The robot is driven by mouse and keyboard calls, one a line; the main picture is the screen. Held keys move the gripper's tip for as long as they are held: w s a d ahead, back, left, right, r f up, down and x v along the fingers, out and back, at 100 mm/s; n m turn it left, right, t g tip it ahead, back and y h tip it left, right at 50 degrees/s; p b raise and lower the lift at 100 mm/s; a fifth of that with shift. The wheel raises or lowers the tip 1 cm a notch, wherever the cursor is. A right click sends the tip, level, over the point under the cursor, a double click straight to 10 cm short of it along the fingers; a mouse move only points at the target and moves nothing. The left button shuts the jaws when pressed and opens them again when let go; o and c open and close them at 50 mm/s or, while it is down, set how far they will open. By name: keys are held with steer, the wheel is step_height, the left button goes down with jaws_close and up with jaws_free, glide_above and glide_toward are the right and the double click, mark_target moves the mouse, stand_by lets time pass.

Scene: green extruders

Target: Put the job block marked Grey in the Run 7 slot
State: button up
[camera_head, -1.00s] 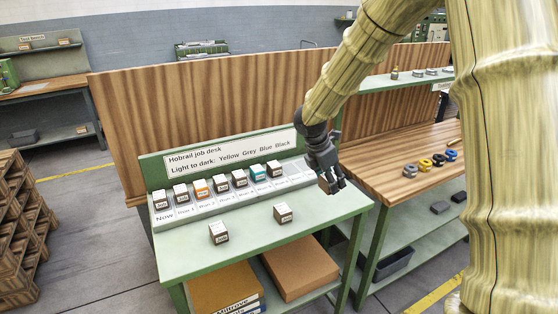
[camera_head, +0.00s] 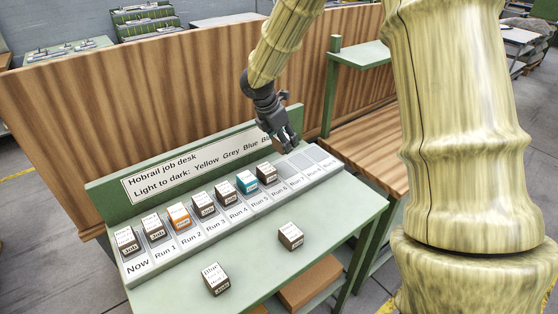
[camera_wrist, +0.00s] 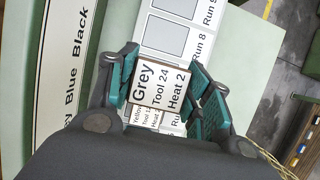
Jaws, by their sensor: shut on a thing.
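My gripper (camera_wrist: 170,88) is shut on the job block marked Grey (camera_wrist: 161,86), whose label reads Grey, Tool 24, Heat 2. In the head view my gripper (camera_head: 287,140) is over the right part of the desk's slot rack (camera_head: 212,233). In the wrist view the held block is just before the empty Run 8 slot (camera_wrist: 166,41) and hides most of what lies beneath it, including the Run 7 slot. A block marked Yellow (camera_wrist: 143,116) shows partly beside it. Whether the held block touches the rack I cannot tell.
Blocks fill the slots from Now to Run 6, including an orange one (camera_head: 179,216) and a teal one (camera_head: 247,182). Two loose blocks, one marked Blue (camera_head: 216,279) and another (camera_head: 290,236), lie on the green desk top. The sign board (camera_head: 195,170) stands behind the rack.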

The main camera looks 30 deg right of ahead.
steer(key=f, duration=0.4)
steer(key=shift+d+f+p, duration=0.2)
steer(key=shift+f+p, duration=0.05)
steer(key=shift+p, duration=0.15)
steer(key=shift+s+f, duration=0.3)
steer(key=shift+f, duration=0.05)
steer(key=f+p, duration=0.1)
steer(key=f, duration=0.2)
steer(key=shift+w+f, duration=0.15)
steer(key=shift+w, duration=0.05)
steer(key=shift+s, duration=0.15)
steer(key=shift+a, duration=0.1)
steer(key=o, duration=1)
steer(key=shift+o, duration=0.2)
